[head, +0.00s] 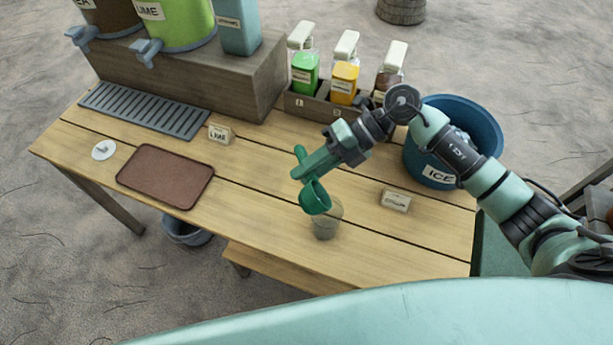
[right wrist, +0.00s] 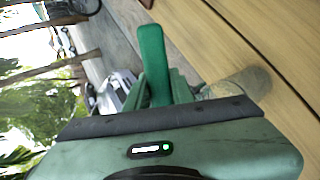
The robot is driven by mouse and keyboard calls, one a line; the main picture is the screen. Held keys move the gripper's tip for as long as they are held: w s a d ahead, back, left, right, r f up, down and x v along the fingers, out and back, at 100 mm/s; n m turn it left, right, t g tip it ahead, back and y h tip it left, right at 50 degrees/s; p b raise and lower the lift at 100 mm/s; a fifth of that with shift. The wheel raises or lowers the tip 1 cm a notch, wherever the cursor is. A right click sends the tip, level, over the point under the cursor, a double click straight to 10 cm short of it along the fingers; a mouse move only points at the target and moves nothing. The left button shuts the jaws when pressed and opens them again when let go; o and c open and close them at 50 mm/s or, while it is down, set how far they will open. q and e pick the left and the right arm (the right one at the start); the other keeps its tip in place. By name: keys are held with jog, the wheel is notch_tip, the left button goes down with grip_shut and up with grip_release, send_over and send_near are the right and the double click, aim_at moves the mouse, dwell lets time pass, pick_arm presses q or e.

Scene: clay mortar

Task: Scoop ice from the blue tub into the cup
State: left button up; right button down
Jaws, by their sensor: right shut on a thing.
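The blue tub (head: 431,168) labelled ICE stands at the right end of the wooden table, partly behind my right arm. My right gripper (head: 312,167) is shut on a green scoop (head: 316,199) in front of the tub. The scoop's bowl hangs tilted downward at the rim of a clear cup (head: 325,227); I cannot tell whether they touch. The cup stands upright near the table's front edge, and its contents are unclear. The right wrist view shows the scoop's green handle (right wrist: 152,62) between the fingers and the cup (right wrist: 247,84) beyond. My left gripper is not in view.
A small label card (head: 396,200) stands right of the cup. A brown tray (head: 166,177) lies at the left, with a grey drip grate (head: 145,110) behind it. A caddy (head: 317,110) of bottles stands at the back. Bare table lies between tray and cup.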

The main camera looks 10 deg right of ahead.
jog(key=shift+d+f+y+b, duration=0.1)
jog(key=shift+d+y+b, duration=0.15)
jog(key=shift+y+b, duration=1.1)
jog(key=shift+d+f+y+b, duration=0.15)
jog(key=shift+y+b, duration=0.4)
jog(key=shift+b, duration=1.5)
jog(key=shift+w+d+r+g+y+b, duration=0.1)
jog(key=shift+d+r+g+y+b, duration=0.2)
jog(key=shift+y+b, duration=0.5)
